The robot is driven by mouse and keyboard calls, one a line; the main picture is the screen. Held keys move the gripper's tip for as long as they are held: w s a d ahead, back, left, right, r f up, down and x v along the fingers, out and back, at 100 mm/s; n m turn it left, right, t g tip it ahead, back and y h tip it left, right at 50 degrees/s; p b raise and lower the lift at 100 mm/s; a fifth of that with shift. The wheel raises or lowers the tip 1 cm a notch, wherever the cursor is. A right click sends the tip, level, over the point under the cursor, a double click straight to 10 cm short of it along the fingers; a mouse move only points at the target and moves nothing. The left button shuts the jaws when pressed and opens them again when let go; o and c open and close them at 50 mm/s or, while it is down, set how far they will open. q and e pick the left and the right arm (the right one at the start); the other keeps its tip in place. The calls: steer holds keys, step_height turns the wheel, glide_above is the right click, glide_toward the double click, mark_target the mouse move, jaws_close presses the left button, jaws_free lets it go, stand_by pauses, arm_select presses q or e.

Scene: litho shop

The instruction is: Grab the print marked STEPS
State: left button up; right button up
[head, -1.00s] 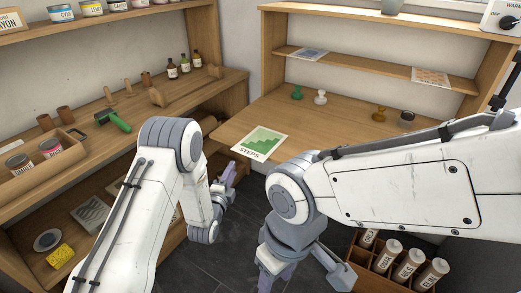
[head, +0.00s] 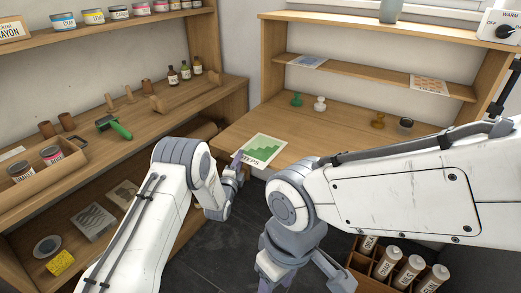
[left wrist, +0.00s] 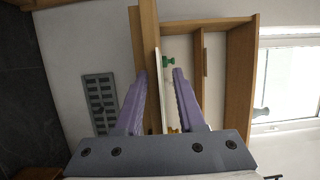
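The STEPS print (head: 265,147), a white sheet with a green stair shape, lies at the near left edge of the wooden desk. In the head view my left gripper (head: 237,167) is at its near left corner and covers part of the lettering. In the left wrist view the left gripper (left wrist: 160,72) is open. A thin pale strip, apparently the print seen edge-on (left wrist: 161,90), shows between its fingers, with no clear contact. My right gripper (head: 292,279) hangs low in front of the desk, mostly hidden by its own wrist and the frame edge.
The desk (head: 345,135) holds green (head: 296,99), white (head: 320,104) and brown (head: 378,120) stamps towards the back. Two other prints lie on the shelf above, one blue (head: 307,61), one orange (head: 429,84). A bin of tubes (head: 385,264) stands below right. The left bench (head: 150,125) holds tools.

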arm_select(q)
jaws_close()
stand_by(1.4)
